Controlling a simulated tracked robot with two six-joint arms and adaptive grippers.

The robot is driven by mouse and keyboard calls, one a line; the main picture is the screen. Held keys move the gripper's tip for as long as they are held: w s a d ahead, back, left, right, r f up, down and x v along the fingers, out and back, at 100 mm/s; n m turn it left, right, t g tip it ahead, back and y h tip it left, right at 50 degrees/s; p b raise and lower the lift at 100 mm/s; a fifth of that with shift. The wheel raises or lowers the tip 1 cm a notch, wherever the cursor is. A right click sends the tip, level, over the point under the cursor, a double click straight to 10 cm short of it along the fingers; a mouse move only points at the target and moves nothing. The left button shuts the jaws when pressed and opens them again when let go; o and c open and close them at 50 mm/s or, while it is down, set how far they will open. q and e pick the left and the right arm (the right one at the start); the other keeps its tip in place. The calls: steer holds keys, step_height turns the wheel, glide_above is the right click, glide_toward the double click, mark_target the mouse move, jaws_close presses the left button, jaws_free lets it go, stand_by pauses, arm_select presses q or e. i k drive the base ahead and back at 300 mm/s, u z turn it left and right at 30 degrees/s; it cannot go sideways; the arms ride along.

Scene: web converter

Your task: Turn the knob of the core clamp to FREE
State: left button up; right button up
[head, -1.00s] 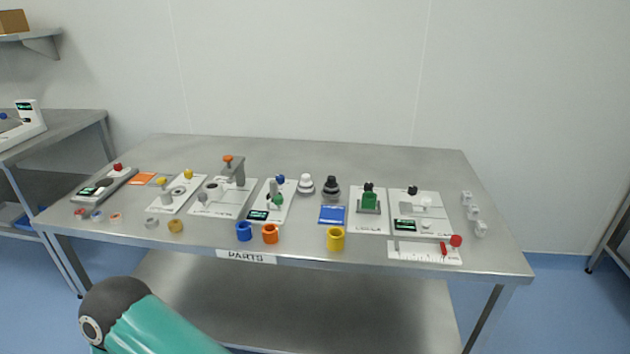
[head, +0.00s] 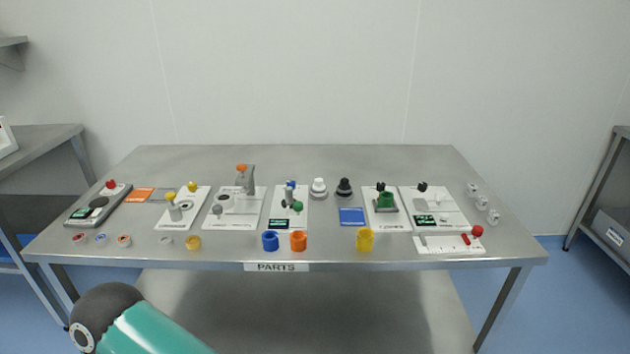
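Several white station plates with knobs stand in a row on the steel table (head: 330,165). I cannot tell for certain which is the core clamp, as the lettering is too small to read. One plate at left has yellow knobs (head: 193,186) and a grey post. The plate beside it carries a grey upright with an orange knob (head: 241,168). Another has a blue knob and a green knob (head: 297,208). Plates at right have black knobs (head: 422,187). No knob setting is readable. Only a teal and dark link of my arm shows at the lower left; neither gripper is in view.
Blue (head: 270,241), orange (head: 298,241) and yellow (head: 365,240) rings stand near the front edge, above the PARTS label (head: 277,267). A red-knobbed scale strip (head: 450,244) lies front right. The back of the table is clear. Side benches stand left and right.

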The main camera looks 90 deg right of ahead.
mark_target(380, 186)
steer(key=u, duration=0.25)
steer(key=i, duration=0.2)
steer(key=u, duration=3.05)
steer(key=k, duration=0.6)
steer(key=z, duration=5.6)
steer(key=k, duration=0.45)
steer(key=z, duration=0.05)
